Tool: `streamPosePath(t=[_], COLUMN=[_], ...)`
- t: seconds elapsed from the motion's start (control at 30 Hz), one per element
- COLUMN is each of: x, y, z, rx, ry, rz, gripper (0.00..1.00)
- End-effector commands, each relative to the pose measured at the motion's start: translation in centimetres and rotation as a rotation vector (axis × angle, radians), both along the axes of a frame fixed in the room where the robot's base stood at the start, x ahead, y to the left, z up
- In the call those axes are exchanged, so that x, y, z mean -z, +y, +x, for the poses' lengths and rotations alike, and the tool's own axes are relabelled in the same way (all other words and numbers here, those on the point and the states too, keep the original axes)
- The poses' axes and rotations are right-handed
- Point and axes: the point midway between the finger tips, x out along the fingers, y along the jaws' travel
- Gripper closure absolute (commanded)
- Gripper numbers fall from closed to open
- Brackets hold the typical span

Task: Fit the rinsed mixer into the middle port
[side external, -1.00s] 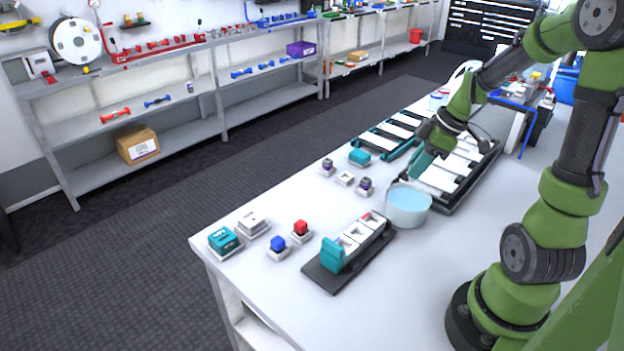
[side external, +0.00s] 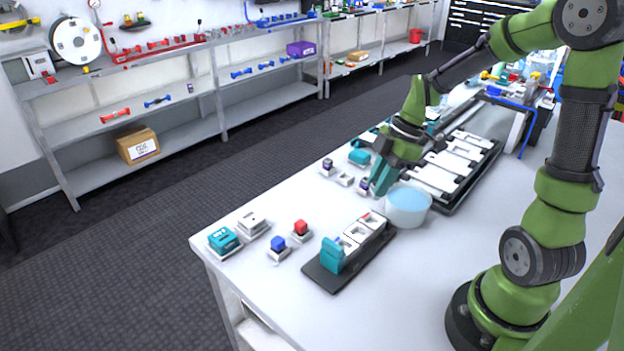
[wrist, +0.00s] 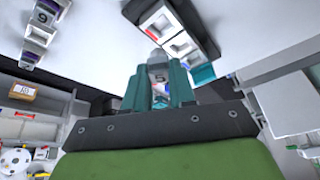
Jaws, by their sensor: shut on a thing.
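My gripper (side external: 383,178) has teal fingers and points down beside the water bowl, above the table. In the wrist view my gripper (wrist: 158,90) is shut on a small pale grey mixer (wrist: 158,73) marked "5". The side view does not show the mixer clearly, as the fingers hide it. The port block (side external: 356,235) has a row of white square ports on a dark base, with a teal block at its near end. It stands apart from my gripper, nearer the front. The wrist view shows the port block (wrist: 181,44) beyond the fingertips.
A clear bowl of water (side external: 408,207) stands just right of my gripper. Small purple-topped pieces (side external: 327,167) stand in white holders to the left. A blue piece (side external: 278,244), a red piece (side external: 301,228) and a teal box (side external: 223,240) stand at front left. A long dark tray (side external: 462,180) lies behind.

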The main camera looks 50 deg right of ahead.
Motion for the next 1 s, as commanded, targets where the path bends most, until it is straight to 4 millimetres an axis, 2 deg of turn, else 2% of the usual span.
streamPosePath(t=[0.03, 0.1, 0.17, 0.27, 0.43, 0.8, 1.0], x=[0.1, 0.2, 0.2, 0.1, 0.5, 4.1, 4.5], y=[1.9, 3.9, 5.2, 6.2, 6.2, 6.1, 6.1], z=[0.2, 0.2, 0.1, -0.2, -0.4, -0.4, -0.4], rx=[-0.116, -0.256, -0.361, -0.472, -0.530, -0.530, -0.528], ry=[0.001, -0.004, -0.007, -0.017, -0.029, -0.030, -0.031], rz=[0.003, 0.006, 0.008, 0.010, 0.012, 0.012, 0.009], gripper=[1.00, 1.00, 1.00, 1.00, 1.00, 1.00, 1.00])
